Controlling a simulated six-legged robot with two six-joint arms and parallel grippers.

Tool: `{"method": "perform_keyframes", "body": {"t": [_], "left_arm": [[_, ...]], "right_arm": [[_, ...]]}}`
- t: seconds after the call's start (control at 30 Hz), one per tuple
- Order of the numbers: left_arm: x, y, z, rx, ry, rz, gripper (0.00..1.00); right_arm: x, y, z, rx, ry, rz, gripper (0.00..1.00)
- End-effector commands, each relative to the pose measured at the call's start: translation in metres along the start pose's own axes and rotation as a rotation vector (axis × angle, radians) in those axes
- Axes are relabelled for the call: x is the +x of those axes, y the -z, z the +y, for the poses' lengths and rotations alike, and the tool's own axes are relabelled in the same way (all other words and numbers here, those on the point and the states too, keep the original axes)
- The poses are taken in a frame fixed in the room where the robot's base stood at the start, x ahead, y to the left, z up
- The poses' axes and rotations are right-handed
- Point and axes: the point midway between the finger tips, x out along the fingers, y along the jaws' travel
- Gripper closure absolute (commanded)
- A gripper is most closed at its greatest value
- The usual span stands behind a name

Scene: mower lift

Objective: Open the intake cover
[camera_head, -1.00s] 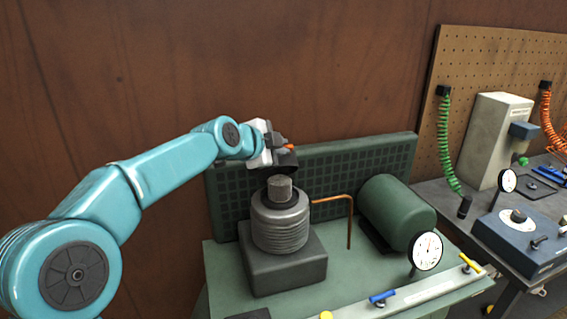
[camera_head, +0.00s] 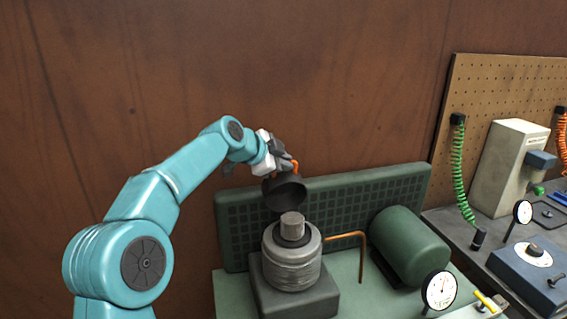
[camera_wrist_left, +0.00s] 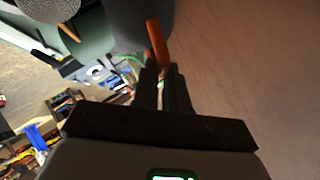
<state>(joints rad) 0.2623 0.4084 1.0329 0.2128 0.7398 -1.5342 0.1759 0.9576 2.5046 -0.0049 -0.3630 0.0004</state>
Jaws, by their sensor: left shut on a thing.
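The intake cover (camera_head: 285,191) is a dark round cap with an orange handle (camera_head: 295,166). It is tilted up above and behind the grey ribbed intake (camera_head: 291,262), whose light inner cylinder (camera_head: 292,226) is exposed. My left gripper (camera_head: 284,165) is shut on the cover's handle. In the left wrist view, the fingertips (camera_wrist_left: 166,72) close around the orange handle (camera_wrist_left: 156,42), and the dark cover (camera_wrist_left: 142,22) lies beyond. Whether the cover still touches the intake is unclear. My right gripper does not show.
The intake stands on a dark block (camera_head: 296,300) on a green bench. A green grille panel (camera_head: 340,212) stands behind it. To the right are a copper pipe (camera_head: 345,236), a green motor (camera_head: 410,245) and a dial gauge (camera_head: 440,290). Air above the bench is clear.

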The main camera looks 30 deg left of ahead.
Motion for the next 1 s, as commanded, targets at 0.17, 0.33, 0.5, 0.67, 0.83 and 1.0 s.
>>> {"method": "perform_keyframes", "body": {"t": [0.17,0.33,0.5,0.67,0.83,1.0], "left_arm": [[0.0014,-0.002,0.0047,-0.001,-0.008,-0.006,1.0],[0.0005,-0.0008,0.0059,-0.001,-0.008,-0.006,1.0],[0.0003,-0.0006,0.0065,-0.001,-0.009,-0.006,1.0],[0.0004,-0.0006,0.0061,-0.001,-0.009,-0.005,0.62],[-0.0001,0.0,0.0041,0.0,-0.006,-0.004,0.62],[-0.0004,0.0003,0.0026,0.001,-0.003,-0.002,0.62]], "right_arm": [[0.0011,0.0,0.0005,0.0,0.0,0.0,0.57],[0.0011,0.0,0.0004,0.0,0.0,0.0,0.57],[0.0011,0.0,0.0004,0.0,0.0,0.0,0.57],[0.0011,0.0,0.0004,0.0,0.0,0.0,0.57],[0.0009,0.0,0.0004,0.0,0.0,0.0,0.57],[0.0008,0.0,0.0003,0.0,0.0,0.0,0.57]]}}
